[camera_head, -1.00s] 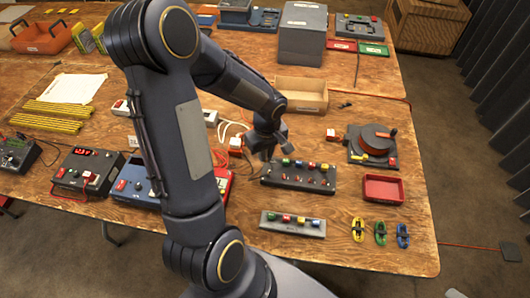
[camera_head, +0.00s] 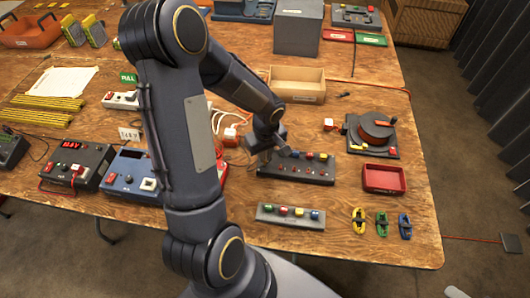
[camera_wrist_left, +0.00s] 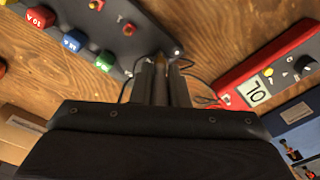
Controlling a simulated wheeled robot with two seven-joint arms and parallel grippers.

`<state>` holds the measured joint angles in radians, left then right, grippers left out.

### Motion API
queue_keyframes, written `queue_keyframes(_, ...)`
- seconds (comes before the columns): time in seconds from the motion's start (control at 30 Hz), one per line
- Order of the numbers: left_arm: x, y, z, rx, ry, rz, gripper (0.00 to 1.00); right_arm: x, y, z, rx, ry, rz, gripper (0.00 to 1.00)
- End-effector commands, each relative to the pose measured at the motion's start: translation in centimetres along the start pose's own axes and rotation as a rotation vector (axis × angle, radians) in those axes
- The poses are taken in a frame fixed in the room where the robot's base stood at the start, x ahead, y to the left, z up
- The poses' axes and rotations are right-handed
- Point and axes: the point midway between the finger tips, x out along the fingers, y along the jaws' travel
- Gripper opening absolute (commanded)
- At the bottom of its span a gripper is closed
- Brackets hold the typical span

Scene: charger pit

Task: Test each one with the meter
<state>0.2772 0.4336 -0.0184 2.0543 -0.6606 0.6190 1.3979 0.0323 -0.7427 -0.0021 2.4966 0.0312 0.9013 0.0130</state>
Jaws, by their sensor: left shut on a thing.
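A black test block (camera_head: 312,178) with a row of coloured fuses and small red parts stands on the wooden bench. It shows in the wrist view (camera_wrist_left: 122,38) with red, blue and green fuses. My left gripper (camera_head: 264,157) is at the block's left end. In the wrist view its fingers (camera_wrist_left: 161,70) are shut on a thin probe-like thing (camera_wrist_left: 160,57), with its tip close to the block's end; contact is unclear. Dark leads run beside the fingers. The red meter (camera_wrist_left: 241,99) displays what looks like 70; in the head view my arm mostly hides it. My right gripper is not in view.
A grey strip (camera_head: 265,213) with coloured fuses lies in front of the block. A red tray (camera_head: 384,190), yellow, green and blue parts (camera_head: 382,225) and a turntable device (camera_head: 375,150) stand to the right. A wooden box (camera_head: 297,97) and boxed instruments (camera_head: 75,187) stand nearby.

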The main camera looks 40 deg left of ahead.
Motion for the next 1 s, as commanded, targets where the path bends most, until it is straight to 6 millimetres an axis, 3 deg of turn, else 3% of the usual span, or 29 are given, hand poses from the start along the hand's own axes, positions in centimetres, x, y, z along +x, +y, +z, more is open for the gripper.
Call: queue_keyframes(1.0,-0.05,0.0,0.02,0.0,0.0,0.0,0.0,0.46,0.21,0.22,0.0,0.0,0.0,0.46)
